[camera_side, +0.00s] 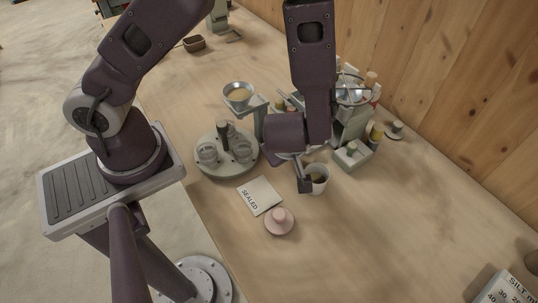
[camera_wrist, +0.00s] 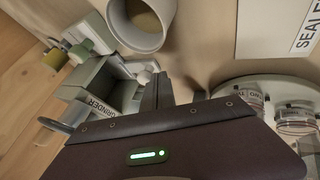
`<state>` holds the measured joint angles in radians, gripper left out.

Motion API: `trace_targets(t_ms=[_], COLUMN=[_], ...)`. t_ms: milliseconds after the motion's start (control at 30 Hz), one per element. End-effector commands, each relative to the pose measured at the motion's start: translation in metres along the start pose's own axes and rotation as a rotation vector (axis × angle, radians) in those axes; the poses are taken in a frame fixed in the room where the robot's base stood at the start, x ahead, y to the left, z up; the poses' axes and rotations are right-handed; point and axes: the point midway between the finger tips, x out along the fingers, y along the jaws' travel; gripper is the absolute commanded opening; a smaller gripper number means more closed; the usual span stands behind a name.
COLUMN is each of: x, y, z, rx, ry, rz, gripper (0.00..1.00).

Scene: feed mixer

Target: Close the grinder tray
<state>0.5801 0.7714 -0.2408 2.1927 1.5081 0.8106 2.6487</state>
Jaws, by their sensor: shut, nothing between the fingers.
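The grinder (camera_wrist: 92,98) is a pale grey-green machine with a GRINDER label, at the left of the wrist view. In the side view, a pale green box-like part with a knob, which looks like the tray (camera_side: 352,157), sticks out at the machine's front foot. The knobbed part also shows in the wrist view (camera_wrist: 90,72). My gripper (camera_side: 304,186) is shut and empty, pointing down beside a white cup, left of the tray and apart from it. The fingers (camera_wrist: 160,90) also show in the wrist view, to the right of the grinder. My arm hides part of the grinder.
The white cup (camera_side: 319,181) stands close to my fingers, left of the tray. A round carousel with jars (camera_side: 226,172), a SEALED card (camera_side: 259,195) and a pink knobbed piece (camera_side: 279,221) lie further left and front. A wooden wall stands behind.

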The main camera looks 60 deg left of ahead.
Motion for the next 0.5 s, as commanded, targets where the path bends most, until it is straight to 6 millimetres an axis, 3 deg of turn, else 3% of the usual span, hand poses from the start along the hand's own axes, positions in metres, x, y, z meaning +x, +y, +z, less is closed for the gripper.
trace_targets(t_ms=[133, 300, 500], x=[-0.017, -0.07, -0.107], y=[-0.03, -0.026, -0.027], z=[0.001, 0.001, 0.001], rx=[0.01, 0.001, 0.002], ry=[-0.003, -0.009, -0.005], rz=[-0.005, -0.003, -0.006], gripper=[0.0, 0.0, 0.0])
